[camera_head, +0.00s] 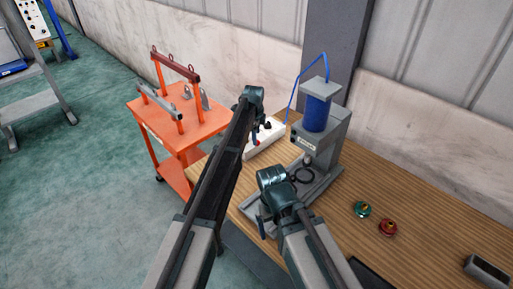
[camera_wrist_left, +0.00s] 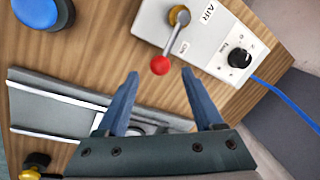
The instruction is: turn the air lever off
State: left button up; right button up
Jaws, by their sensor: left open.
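The air unit is a white box (camera_wrist_left: 215,40) marked AIR in the left wrist view; it also shows at the table's back left in the head view (camera_head: 264,141). Its metal air lever (camera_wrist_left: 174,38) runs from a brass pivot to a red ball knob (camera_wrist_left: 160,65), beside a label reading ON. My left gripper (camera_wrist_left: 160,90) is open and empty, with the red knob just beyond and between its fingertips, apparently not touched. In the head view the left arm partly hides the box. My right gripper sits by the press base, its fingers largely hidden by its own wrist.
A grey press with a blue cylinder (camera_head: 317,112) stands right of the box, joined to a blue hose (camera_head: 291,95). A black knob (camera_wrist_left: 239,58) is on the box. Green (camera_head: 362,209) and red (camera_head: 388,228) round parts lie on the wooden table. An orange cart (camera_head: 185,137) stands left.

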pick_arm(q)
jog(key=f+b, duration=0.1)
jog(key=f, duration=0.1)
jog(key=f+b, duration=0.2)
jog(key=shift+w+d, duration=0.1)
jog(key=shift+w, duration=0.3)
grip_shut()
dwell(1.0)
